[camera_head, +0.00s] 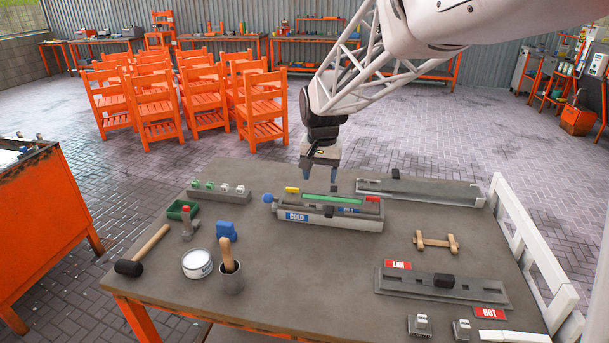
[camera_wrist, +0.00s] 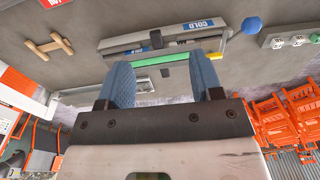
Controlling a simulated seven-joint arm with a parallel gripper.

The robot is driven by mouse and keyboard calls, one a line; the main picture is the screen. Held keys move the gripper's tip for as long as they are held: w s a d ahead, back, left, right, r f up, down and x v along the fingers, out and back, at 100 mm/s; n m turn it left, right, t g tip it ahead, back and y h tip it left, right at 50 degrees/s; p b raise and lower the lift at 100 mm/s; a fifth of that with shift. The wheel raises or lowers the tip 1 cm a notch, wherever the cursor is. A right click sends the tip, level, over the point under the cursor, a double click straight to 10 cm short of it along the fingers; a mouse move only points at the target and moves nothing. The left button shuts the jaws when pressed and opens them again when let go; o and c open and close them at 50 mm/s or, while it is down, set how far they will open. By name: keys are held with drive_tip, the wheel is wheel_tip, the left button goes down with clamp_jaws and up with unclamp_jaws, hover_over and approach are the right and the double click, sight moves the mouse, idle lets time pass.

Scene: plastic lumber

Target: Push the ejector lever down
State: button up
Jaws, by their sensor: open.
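A grey trough marked COLD (camera_head: 340,222) lies mid-table, with a green bar (camera_head: 333,199) along its top. A blue ball knob (camera_head: 267,198) sits at its left end; I cannot tell for sure whether this is the ejector lever. In the wrist view, the knob (camera_wrist: 252,25) is at upper right and the green bar (camera_wrist: 160,60) shows between and beyond the fingers. My gripper (camera_head: 320,175) is open and empty, pointing down near the trough's far side, apart from the knob. It also shows in the wrist view (camera_wrist: 163,82).
A HOT mould (camera_head: 440,288) and a wooden-handled piece (camera_head: 436,243) lie at right. A long rail (camera_head: 420,192) lies behind.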

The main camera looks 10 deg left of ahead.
hover_over(268, 202)
drive_tip(key=w, duration=0.2)
drive_tip(key=shift+g, duration=0.3)
drive_tip(key=f, duration=0.8)
drive_tip(key=shift+s+a+f, duration=0.25)
drive_tip(key=shift+a+f, duration=0.05)
drive_tip(key=shift+f, duration=0.1)
drive_tip(key=shift+f, duration=0.1)
drive_tip(key=shift+f, duration=3.8)
clamp_jaws()
